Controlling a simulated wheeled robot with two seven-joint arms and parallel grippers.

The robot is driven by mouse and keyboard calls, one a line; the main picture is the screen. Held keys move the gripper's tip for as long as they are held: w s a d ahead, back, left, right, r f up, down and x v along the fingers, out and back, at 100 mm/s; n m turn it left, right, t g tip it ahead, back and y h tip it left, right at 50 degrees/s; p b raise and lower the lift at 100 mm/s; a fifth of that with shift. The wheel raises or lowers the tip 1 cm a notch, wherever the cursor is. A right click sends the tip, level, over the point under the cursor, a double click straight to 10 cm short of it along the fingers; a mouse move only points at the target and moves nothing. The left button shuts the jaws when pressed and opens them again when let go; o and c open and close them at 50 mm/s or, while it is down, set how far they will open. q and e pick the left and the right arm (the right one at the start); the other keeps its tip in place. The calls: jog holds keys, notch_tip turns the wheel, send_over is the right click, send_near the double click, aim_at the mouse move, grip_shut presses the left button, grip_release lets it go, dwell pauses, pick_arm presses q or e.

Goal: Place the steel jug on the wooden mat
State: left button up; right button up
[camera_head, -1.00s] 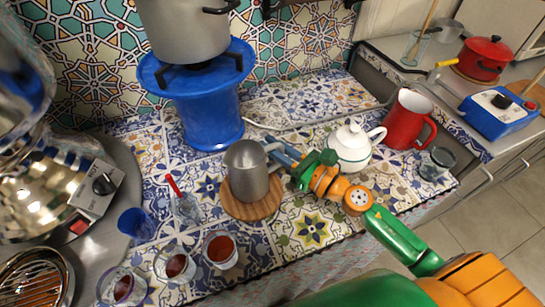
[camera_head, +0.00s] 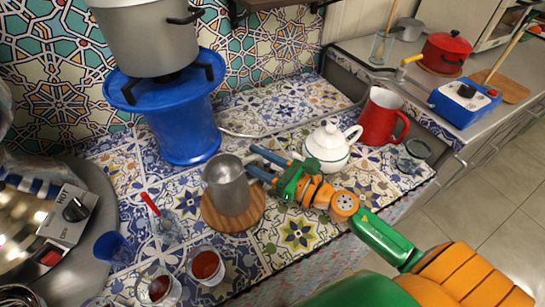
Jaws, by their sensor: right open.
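The steel jug (camera_head: 226,192) stands upright on the round wooden mat (camera_head: 257,207) in the head view. Its base lies within the mat's edge, and its handle points right and up. My right gripper (camera_head: 254,160) is open, its blue fingers spread at the handle's right side. The jug is not clamped between them. Whether a finger touches the handle is hard to tell. My left gripper is not in view.
A white teapot (camera_head: 328,148) stands close behind my right gripper, with a red pitcher (camera_head: 382,117) beyond. A blue stand (camera_head: 182,125) bears a large pot (camera_head: 155,35). Glasses of tea (camera_head: 205,265) stand at the front. A blue cup (camera_head: 112,249) stands left.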

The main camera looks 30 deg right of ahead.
jog(key=b+v, duration=0.4)
jog(key=v, duration=0.6)
jog(key=shift+f, duration=0.15)
jog(key=shift+s+d, duration=0.3)
jog(key=shift+s, duration=0.2)
jog(key=shift+r, duration=0.3)
